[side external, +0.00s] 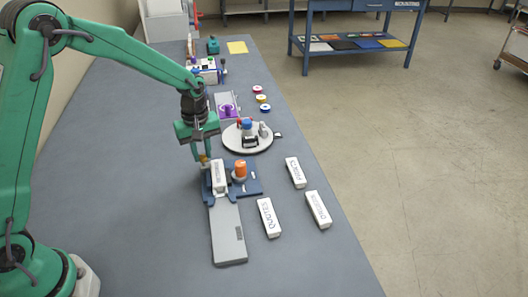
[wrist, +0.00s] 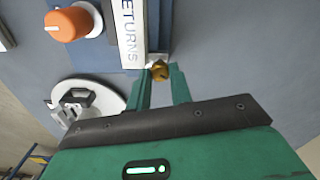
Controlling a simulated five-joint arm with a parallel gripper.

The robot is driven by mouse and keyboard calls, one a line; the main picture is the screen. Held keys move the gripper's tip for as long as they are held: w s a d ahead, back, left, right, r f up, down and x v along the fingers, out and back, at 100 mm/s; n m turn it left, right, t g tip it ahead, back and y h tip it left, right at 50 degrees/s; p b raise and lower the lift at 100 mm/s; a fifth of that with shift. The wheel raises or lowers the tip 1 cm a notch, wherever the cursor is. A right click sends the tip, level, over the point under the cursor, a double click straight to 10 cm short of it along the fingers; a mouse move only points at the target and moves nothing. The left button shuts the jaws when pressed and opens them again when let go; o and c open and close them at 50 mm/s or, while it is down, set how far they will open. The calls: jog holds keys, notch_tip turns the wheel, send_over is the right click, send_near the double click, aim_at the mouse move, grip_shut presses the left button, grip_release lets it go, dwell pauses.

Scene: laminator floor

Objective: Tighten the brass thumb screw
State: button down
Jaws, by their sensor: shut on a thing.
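The brass thumb screw (wrist: 160,71) sits at the end of the white block (wrist: 131,28) lettered "…ETURNS" in the wrist view. My gripper (wrist: 160,80) has its two green fingers on either side of the screw and is shut on it. In the side external view my gripper (side external: 203,155) points down at the far left corner of the blue fixture (side external: 254,190), with the brass screw small between the fingertips. The white block (side external: 219,176) stands on this fixture. The screw's thread is hidden.
An orange knob (side external: 240,169) stands right of the block. A grey plate (side external: 228,235) extends toward the camera. Three loose white blocks (side external: 268,217) lie to the right. A round white turntable (side external: 236,147) stands behind. The table's left side is clear.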

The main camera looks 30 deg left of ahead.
aim_at(202, 156)
jog(key=m, duration=0.6)
jog(key=shift+m, duration=0.3)
jog(key=m, duration=0.5)
jog(key=shift+m, duration=0.3)
jog(key=c, duration=1.2)
grip_release()
jog(key=shift+c, duration=0.2)
jog(key=shift+r, duration=0.1)
jog(key=shift+r, duration=3.8)
jog(key=shift+r, duration=0.1)
